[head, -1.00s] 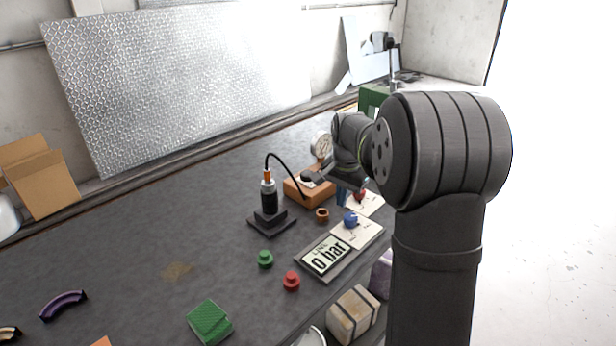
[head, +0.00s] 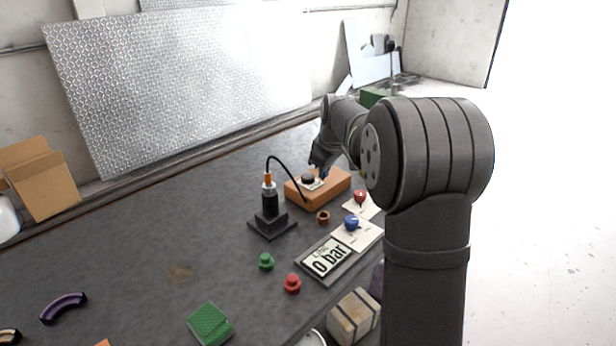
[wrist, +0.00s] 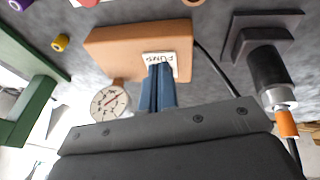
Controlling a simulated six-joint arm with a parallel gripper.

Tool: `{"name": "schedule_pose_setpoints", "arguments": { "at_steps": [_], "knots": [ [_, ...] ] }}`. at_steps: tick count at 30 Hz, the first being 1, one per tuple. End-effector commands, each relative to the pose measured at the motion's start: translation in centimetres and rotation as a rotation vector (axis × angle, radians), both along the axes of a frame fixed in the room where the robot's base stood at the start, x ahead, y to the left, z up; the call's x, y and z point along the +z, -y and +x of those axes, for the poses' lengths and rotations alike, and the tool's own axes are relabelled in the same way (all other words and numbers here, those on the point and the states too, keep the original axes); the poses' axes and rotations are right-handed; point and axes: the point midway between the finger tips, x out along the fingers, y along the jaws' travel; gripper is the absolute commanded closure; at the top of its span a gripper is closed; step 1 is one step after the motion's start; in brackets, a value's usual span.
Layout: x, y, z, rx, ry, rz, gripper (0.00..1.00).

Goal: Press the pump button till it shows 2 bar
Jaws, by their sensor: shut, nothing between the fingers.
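The orange pump box (head: 330,188) stands on the table, with a black button (head: 307,179) on a pale plate on top. In the wrist view the box (wrist: 125,45) shows its white PUMP label (wrist: 172,60). My gripper (wrist: 160,72) is shut and empty, its blue fingers together over the label plate. The fingers hide the button in the wrist view, and I cannot tell whether they touch it. A dial gauge (wrist: 110,103) sits beside the box; the arm hides it in the head view.
The black suspension cylinder (head: 269,203) with an orange top stands left of the pump, joined by a black hose. Blue (head: 351,222) and red (head: 360,196) knobs on white plates are near the box.

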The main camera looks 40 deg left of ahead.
Motion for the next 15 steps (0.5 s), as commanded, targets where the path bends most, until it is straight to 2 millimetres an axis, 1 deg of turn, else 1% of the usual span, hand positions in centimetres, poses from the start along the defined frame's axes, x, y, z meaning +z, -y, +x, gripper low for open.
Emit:
{"name": "schedule_pose_setpoints", "arguments": {
  "at_steps": [3, 15],
  "knots": [
    [0.7, -1.0, 0.1, 0.177, 0.071, -0.003, 1.00],
    [3.3, -4.4, 0.5, 0.774, 0.353, -0.030, 1.00]
  ]
}}
